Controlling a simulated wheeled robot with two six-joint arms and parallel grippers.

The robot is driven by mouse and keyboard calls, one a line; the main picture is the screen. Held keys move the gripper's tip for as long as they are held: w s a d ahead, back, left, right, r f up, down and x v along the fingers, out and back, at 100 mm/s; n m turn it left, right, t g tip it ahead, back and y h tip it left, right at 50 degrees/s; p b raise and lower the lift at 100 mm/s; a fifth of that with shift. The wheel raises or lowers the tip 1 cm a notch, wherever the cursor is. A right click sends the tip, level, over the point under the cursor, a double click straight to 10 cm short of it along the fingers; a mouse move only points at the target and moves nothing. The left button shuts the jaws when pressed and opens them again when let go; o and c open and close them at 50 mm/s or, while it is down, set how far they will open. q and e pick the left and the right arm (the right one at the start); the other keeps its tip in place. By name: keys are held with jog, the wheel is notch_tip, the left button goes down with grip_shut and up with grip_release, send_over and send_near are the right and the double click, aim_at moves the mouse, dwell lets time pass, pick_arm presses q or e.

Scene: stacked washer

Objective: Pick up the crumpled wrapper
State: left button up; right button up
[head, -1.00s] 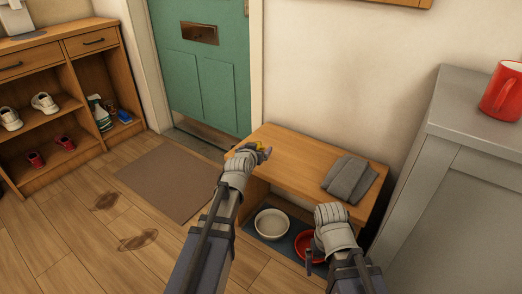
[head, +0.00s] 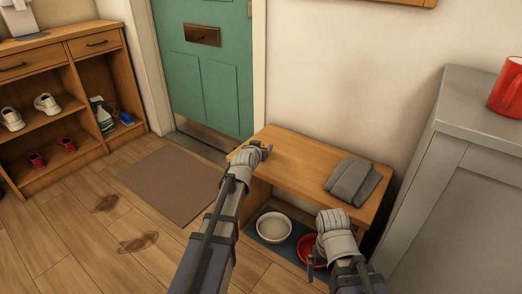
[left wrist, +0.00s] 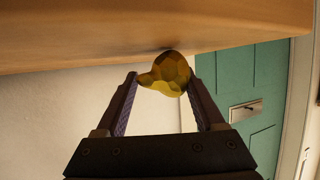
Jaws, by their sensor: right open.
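The crumpled wrapper (left wrist: 168,74) is a yellow, faceted lump, close against the wooden bench top. In the left wrist view it fills the gap between the fingertips of my left gripper (left wrist: 162,78), with a finger against each side. In the head view my left gripper (head: 256,149) is over the left end of the bench (head: 300,152), and its hand mostly hides the wrapper. My right gripper (head: 313,262) is low in front of the bench, by the red bowl, empty; its fingers are mostly hidden behind its wrist.
Folded grey cloth (head: 353,180) lies on the bench's right part. Below are a white bowl (head: 274,226) and a red bowl (head: 306,248) on a dark mat. A grey cabinet (head: 460,180) with a red mug (head: 508,90) stands right. The green door (head: 207,80) is behind left.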

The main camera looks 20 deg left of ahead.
pick_arm(q)
jog(key=c, duration=0.9)
jog(key=shift+r, duration=0.15)
jog(key=shift+c, duration=0.2)
notch_tip(320, 180, up, 10)
jog(key=p, duration=1)
